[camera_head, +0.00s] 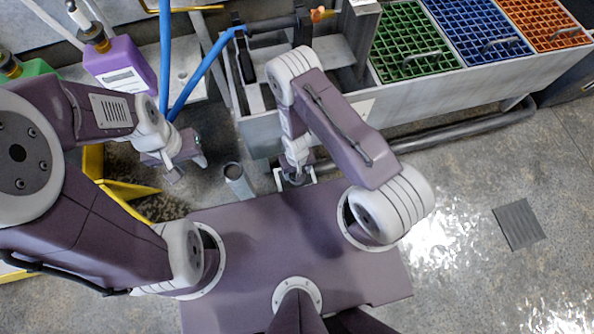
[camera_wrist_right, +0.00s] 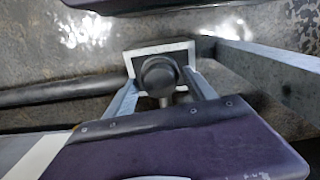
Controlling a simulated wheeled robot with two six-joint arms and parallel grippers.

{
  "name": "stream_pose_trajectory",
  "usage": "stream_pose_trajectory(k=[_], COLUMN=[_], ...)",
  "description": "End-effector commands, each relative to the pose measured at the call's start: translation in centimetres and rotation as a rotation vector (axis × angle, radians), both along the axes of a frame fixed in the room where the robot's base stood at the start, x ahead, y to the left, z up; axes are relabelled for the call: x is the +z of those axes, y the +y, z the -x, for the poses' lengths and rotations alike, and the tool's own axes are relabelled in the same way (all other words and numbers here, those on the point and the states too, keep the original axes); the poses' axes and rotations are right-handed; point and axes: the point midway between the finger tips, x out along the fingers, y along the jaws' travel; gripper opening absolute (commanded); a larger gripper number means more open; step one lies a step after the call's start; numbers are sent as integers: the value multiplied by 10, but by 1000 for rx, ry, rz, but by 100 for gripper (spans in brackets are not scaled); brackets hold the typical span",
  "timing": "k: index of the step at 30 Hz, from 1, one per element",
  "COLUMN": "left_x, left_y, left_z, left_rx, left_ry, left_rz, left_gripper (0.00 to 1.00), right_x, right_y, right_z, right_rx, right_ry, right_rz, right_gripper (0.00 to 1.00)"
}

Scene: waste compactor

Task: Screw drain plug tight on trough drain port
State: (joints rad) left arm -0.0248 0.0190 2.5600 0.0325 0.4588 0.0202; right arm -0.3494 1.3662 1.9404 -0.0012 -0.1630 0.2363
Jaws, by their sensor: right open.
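A dark round plug (camera_wrist_right: 158,75) sits in front of a pale-edged square block in the right wrist view. It lies between the fingers of my right gripper (camera_wrist_right: 160,92), which is open around it. Whether the fingers touch it is unclear. The drain port itself is hidden behind the plug. In the head view my right gripper (camera_head: 295,180) points down beside the front wall of the grey trough (camera_head: 252,130), and its arm covers much of that spot. My left gripper (camera_head: 182,172) hangs left of the trough, with nothing visible in it; its finger gap is unclear.
A grey upright pipe (camera_head: 236,178) stands between my grippers. A purple jug (camera_head: 120,68) stands at the back left. A dark pipe (camera_head: 470,128) runs along the trough's front. The right floor is open, with a grate (camera_head: 518,223).

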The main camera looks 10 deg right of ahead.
Motion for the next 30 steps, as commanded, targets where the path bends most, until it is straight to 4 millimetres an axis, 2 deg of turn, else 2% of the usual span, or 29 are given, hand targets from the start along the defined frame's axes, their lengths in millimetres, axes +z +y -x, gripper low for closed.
stream_pose_trajectory(k=[2,9,14,21,27,30], left_x=[2,9,9,17,17,22], left_y=[0,0,0,0,0,0], left_z=[0,0,0,0,0,0], left_rx=[0,0,0,0,0,0], left_ry=[0,0,0,0,0,0], left_rz=[0,0,0,0,0,0], left_gripper=[36,36,36,36,36,36], right_x=[1,1,0,1,0,2], right_y=[0,0,0,0,0,0], right_z=[0,0,0,0,0,0], right_rx=[32,418,470,850,937,1113], right_ry=[0,0,0,0,0,0], right_rz=[0,0,0,0,0,0], right_gripper=[64,64,64,64,64,64])
